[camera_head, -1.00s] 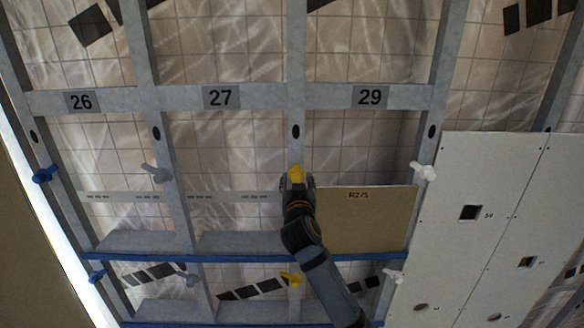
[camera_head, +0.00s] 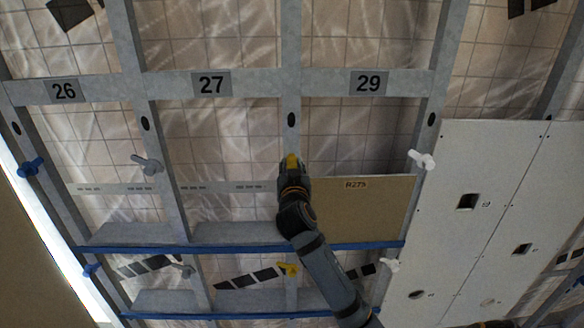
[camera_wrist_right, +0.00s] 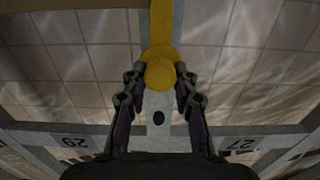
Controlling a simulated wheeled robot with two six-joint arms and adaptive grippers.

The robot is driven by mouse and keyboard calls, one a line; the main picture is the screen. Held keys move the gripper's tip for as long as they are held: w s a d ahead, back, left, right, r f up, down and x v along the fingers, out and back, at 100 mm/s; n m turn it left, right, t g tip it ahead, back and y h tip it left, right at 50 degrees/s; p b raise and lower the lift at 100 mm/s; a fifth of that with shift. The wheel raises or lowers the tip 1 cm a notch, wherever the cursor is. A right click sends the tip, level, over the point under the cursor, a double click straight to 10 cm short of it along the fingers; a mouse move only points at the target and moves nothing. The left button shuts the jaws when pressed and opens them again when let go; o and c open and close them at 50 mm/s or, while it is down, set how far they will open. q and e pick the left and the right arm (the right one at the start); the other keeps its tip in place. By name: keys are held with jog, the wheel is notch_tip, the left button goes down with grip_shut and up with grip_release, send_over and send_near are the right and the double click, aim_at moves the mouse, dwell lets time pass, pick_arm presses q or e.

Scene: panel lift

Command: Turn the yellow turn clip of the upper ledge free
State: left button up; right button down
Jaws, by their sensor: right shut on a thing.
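The yellow turn clip (camera_head: 291,161) of the upper ledge sits on the metal post between bays 27 and 29. My right gripper (camera_head: 292,170) is at it, coming from below, and covers part of it in the head view. In the right wrist view the clip's round yellow knob (camera_wrist_right: 159,73) is between the two fingers of the right gripper (camera_wrist_right: 158,76), which are shut on it. A yellow bar (camera_wrist_right: 162,22) runs from the knob to the top edge of that view, in line with the post. My left gripper is not in view.
A tan panel marked R275 (camera_head: 362,215) stands right of my right arm, above the blue-edged upper ledge (camera_head: 225,248). A second yellow clip (camera_head: 288,269) is lower on the same post. White panels (camera_head: 470,215) cover the right side. White, grey and blue clips sit on other posts.

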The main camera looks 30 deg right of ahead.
jog(key=shift+f+b, duration=0.3)
jog(key=shift+b, duration=0.05)
jog(key=m+b, duration=0.3)
jog(key=b, duration=0.1)
jog(key=m+b, duration=0.3)
jog(key=b, duration=0.1)
jog(key=m+b, duration=0.3)
jog(key=b, duration=0.1)
jog(key=shift+d+f, duration=0.2)
jog(key=shift+f, duration=0.1)
jog(key=m+b, duration=1.1)
jog(key=b, duration=0.3)
jog(key=shift+r+m, duration=0.1)
jog(key=shift+m, duration=0.2)
jog(key=shift+r+m+b, duration=0.2)
jog(key=shift+m+b, duration=1.35)
jog(key=shift+m, duration=0.05)
jog(key=shift+r, duration=0.1)
jog(key=c, duration=1.4)
grip_release()
jog(key=o, duration=0.4)
jog(key=shift+w, duration=0.15)
jog(key=shift+c, duration=0.2)
jog(key=shift+f, duration=0.2)
